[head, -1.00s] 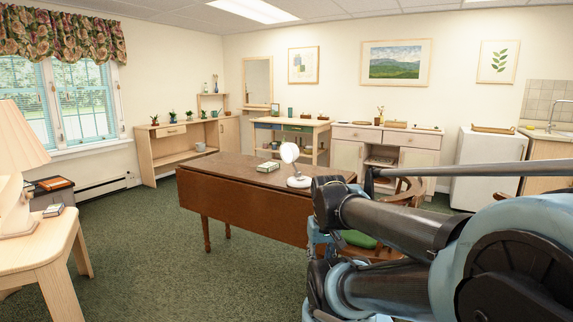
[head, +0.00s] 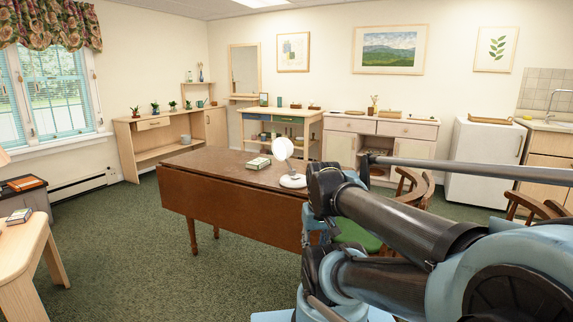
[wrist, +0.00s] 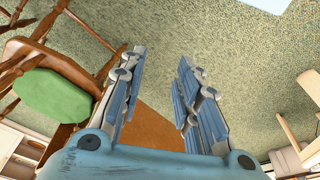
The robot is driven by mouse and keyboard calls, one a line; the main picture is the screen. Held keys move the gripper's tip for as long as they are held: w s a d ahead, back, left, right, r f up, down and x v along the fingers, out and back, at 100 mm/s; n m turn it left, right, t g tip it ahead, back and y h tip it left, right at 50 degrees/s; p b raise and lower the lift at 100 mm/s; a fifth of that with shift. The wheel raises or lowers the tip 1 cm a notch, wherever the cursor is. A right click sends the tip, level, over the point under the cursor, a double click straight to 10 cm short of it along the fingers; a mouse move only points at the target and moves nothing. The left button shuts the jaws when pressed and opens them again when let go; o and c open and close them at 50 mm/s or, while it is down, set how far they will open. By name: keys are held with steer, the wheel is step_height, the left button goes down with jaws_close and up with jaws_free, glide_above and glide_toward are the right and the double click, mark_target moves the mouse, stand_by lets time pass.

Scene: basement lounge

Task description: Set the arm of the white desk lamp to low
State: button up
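The white desk lamp (head: 283,149) stands on the brown drop-leaf table (head: 215,162), near the table's right side. It has a round white head on a short arm above a round white base (head: 292,181). My arm fills the lower right of the head view and is apart from the lamp in that picture. In the wrist view my gripper (wrist: 160,75) is open and empty, its two blue-grey fingers spread over green carpet and a brown surface. The lamp does not show in the wrist view.
A small box (head: 258,163) lies on the table left of the lamp. Wooden chairs (head: 412,190) stand to the right, one with a green cushion (wrist: 52,95). A light wood table (head: 22,250) is at left. Carpet (head: 130,250) between the tables is clear.

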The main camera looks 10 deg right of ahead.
steer(key=w+a+r+m+t+y, duration=0.1)
steer(key=w+a+r+m+y, duration=0.15)
steer(key=w, duration=0.35)
steer(key=w+a+r+m+y, duration=0.2)
steer(key=w+m, duration=0.1)
steer(key=w, duration=0.3)
steer(key=m+t+y, duration=0.8)
steer(key=m+t, duration=0.2)
steer(key=m, duration=0.6)
glide_toward(287, 161)
steer(key=x, duration=1)
steer(key=shift+w+f, duration=0.2)
steer(key=shift+w, duration=0.3)
steer(key=shift+c, duration=0.2)
jaws_close()
